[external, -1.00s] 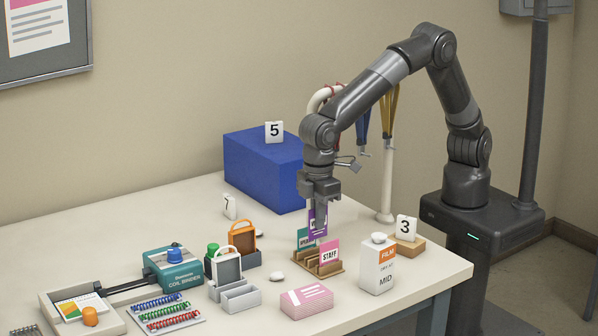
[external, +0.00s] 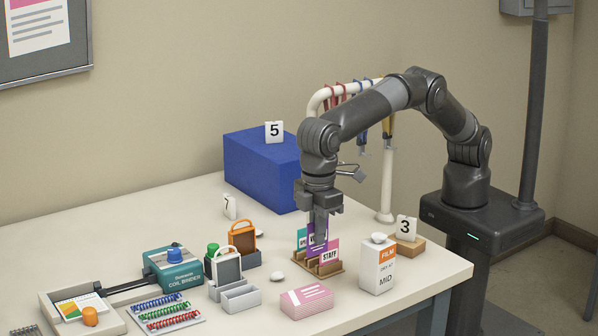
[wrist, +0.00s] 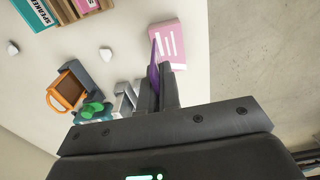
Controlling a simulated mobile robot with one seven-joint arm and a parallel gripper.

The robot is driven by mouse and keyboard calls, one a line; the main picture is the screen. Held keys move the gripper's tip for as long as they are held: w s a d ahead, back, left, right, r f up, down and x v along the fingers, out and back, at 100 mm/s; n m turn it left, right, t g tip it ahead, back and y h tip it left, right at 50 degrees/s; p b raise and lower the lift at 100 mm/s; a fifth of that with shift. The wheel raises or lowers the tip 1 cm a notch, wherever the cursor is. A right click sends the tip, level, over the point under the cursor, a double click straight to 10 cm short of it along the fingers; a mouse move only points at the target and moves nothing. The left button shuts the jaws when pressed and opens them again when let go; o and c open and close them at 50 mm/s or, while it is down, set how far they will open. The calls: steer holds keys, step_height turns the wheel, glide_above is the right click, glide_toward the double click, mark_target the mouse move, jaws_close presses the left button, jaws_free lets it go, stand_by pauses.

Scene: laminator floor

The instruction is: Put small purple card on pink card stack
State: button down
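The small purple card (external: 318,243) is upright between the fingers of my gripper (external: 319,230). In the wrist view the purple card (wrist: 154,68) sticks out past the shut fingertips (wrist: 158,86), seen nearly edge-on. The pink card stack (external: 306,302) lies flat on the table, toward the front edge. In the external view the held card overlaps the wooden card rack (external: 320,268); the wrist view has the rack off to the upper left.
The rack holds a pink STAFF card (external: 330,253) and a teal card (external: 303,237). A lanyard stand (external: 386,185) and blue box (external: 262,172) are behind.

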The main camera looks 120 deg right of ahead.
glide_above(318, 290)
step_height(318, 290, down, 8)
stand_by(0.4)
steer(key=shift+f, duration=0.1)
steer(key=c, duration=1.6)
jaws_free()
steer(key=shift+c, duration=0.2)
step_height(318, 290, up, 12)
steer(key=shift+s+r, duration=0.1)
steer(key=shift+r, duration=0.1)
